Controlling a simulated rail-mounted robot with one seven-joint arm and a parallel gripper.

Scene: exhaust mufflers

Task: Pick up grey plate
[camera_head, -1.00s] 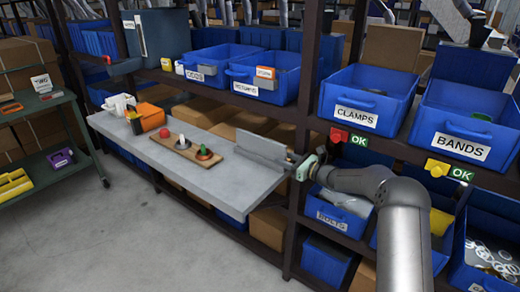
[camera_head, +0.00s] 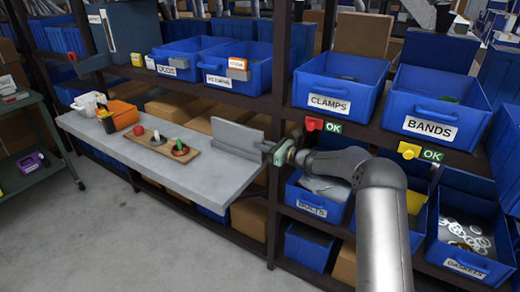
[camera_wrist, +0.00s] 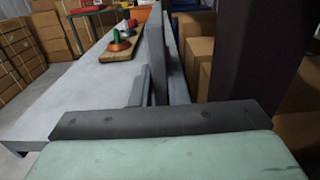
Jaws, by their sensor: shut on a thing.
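The grey plate (camera_head: 236,138) stands on edge at the right end of the grey table (camera_head: 215,178) in the head view. In the wrist view the plate (camera_wrist: 156,48) shows nearly edge-on, running away from me. My gripper (camera_head: 270,151) is at the plate's right end, shut on it. In the wrist view my gripper's fingers (camera_wrist: 157,90) lie on both sides of the plate. Whether the plate's lower edge touches the tabletop is hard to tell.
A wooden board (camera_head: 162,148) with red, white and green-orange pieces lies left of the plate. An orange bin (camera_head: 123,114) and white containers (camera_head: 88,103) stand at the table's far left. Blue shelf bins (camera_head: 340,88) and dark rack posts (camera_head: 291,60) are close behind and right.

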